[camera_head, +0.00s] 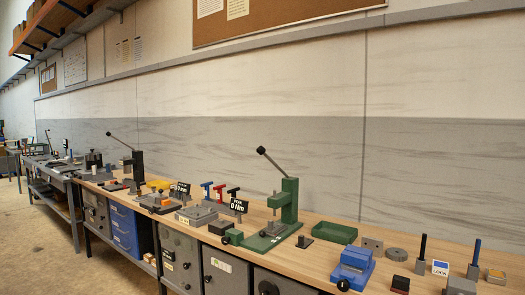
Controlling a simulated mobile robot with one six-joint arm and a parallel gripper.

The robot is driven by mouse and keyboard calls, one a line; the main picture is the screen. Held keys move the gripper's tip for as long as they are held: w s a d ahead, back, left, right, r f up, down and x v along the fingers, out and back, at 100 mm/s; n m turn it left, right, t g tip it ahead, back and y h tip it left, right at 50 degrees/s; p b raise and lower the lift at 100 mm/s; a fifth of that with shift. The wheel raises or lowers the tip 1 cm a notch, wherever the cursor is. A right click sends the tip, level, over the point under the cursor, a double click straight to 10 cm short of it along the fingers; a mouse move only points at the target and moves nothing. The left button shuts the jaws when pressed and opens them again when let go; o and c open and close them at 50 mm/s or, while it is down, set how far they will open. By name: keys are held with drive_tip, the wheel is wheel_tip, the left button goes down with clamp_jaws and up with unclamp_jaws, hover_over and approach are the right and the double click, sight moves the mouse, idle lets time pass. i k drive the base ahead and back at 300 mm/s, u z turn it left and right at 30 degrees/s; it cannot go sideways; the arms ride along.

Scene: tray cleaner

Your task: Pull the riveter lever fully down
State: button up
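A green bench press (289,201) stands on the workbench right of the middle, on a green base plate. Its dark lever (273,163) slants up to the left from the top of the column and ends in a black knob. A smaller black press (138,166) stands farther left, with its own lever (121,143) also raised up to the left. No label shows which of the two is the riveter. My gripper is not in view.
The wooden bench (310,262) runs along the wall. A green tray (335,233), a blue vise (353,266), T-handled tools (219,192) and black "0 Nm" displays (238,206) crowd it. Air above the bench is clear; floor (40,245) is open at left.

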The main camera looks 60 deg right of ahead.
sight(261, 150)
drive_tip(key=z, duration=0.6)
drive_tip(key=i, duration=1.3)
drive_tip(key=u, duration=0.15)
